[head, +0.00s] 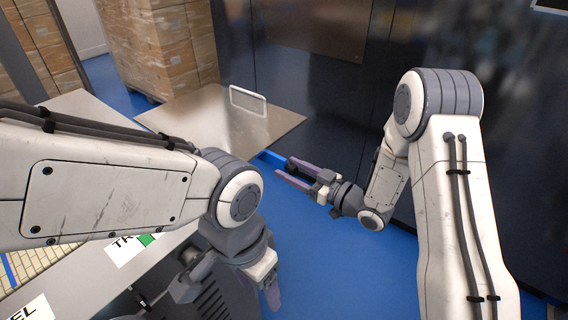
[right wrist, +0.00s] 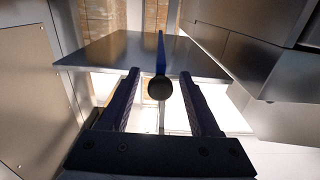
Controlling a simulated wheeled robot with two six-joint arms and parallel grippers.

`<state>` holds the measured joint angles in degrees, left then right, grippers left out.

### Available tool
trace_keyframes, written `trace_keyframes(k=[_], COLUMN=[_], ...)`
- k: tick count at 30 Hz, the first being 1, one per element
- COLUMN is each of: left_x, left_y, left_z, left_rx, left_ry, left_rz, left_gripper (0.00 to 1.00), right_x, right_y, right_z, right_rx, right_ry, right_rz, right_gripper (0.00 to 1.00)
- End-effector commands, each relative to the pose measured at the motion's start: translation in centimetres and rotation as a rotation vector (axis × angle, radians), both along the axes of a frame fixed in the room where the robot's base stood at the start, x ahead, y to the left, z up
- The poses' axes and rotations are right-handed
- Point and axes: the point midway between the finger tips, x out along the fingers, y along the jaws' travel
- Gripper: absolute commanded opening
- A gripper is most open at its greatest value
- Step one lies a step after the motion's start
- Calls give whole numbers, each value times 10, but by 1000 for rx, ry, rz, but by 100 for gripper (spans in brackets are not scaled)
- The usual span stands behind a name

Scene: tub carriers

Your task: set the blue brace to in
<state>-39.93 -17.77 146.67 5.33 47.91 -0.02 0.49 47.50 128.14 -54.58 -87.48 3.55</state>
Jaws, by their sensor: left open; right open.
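The blue brace (head: 271,158) shows in the head view as a short blue bar by the near right corner of a metal flap (head: 215,120). In the right wrist view the brace (right wrist: 161,52) runs along the middle of the flap (right wrist: 105,55), with a dark round end (right wrist: 160,89) facing me. My right gripper (head: 285,168) is open, its purple fingers pointing at the brace. In the right wrist view the round end appears between the fingers (right wrist: 160,95); I cannot tell how deep. My left gripper (head: 272,292) is open, low down and away from the brace, partly hidden by its arm.
A dark panel wall (head: 310,60) rises behind the right arm. A grey counter with labels (head: 125,248) lies at lower left. Blue floor (head: 335,265) is open between the arms.

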Motion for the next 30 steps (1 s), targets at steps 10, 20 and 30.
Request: trace_keyframes(k=[10, 20, 30], left_x=[0, 0, 0], left_y=[0, 0, 0], left_z=[4, 4, 4], left_rx=[0, 0, 0], left_ry=[0, 0, 0], left_rz=[0, 0, 0], left_gripper=[66, 66, 66], right_x=[16, 16, 16], right_y=[23, 22, 22], right_z=[0, 0, 0], right_rx=[0, 0, 0], right_ry=[0, 0, 0], right_rz=[0, 0, -1], right_gripper=[63, 17, 0])
